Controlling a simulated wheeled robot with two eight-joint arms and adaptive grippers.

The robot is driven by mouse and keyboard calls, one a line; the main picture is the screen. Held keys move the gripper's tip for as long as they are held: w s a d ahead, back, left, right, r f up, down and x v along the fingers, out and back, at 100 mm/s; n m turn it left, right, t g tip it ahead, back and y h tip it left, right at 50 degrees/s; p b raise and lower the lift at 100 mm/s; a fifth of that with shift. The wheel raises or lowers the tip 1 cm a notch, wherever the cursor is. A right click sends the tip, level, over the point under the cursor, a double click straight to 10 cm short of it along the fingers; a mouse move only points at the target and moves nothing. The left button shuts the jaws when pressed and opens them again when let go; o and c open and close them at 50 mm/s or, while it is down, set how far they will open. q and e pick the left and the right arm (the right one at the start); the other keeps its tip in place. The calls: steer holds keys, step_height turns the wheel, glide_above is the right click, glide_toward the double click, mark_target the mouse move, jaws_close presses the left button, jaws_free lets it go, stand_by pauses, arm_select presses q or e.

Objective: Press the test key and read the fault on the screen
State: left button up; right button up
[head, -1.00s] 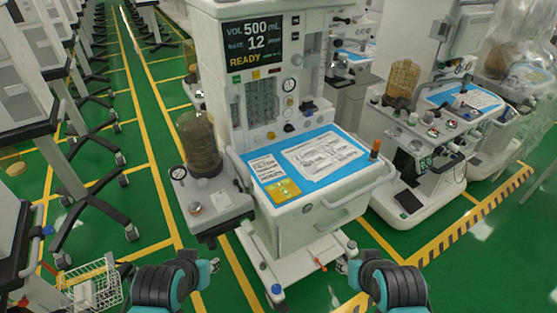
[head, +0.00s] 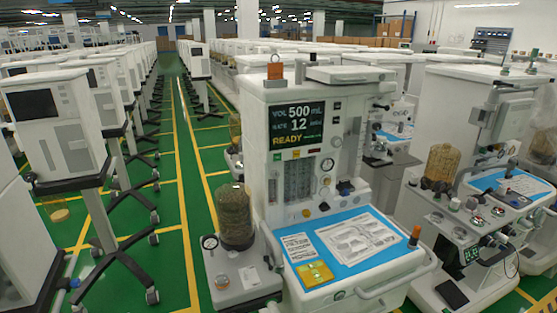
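The anaesthesia cart (head: 262,115) stands upright in the middle of the head view, its front facing me. Its dark screen (head: 297,126) reads VOL 500 mL, RATE 12 and READY in yellow; smaller text beside READY is too small to read. No fault text shows. Just below the screen are a green key (head: 277,156) and a small yellowish key (head: 296,154); their labels are not legible, so I cannot tell which is the test key. Neither of my grippers is in view.
The cart's blue work surface (head: 378,262) holds papers and a yellow card (head: 315,273). An orange-topped knob (head: 414,235) stands at its right corner. A brown canister (head: 236,217) is at its left. Another cart (head: 446,112) stands close on the right. Green floor aisle (head: 186,165) lies left.

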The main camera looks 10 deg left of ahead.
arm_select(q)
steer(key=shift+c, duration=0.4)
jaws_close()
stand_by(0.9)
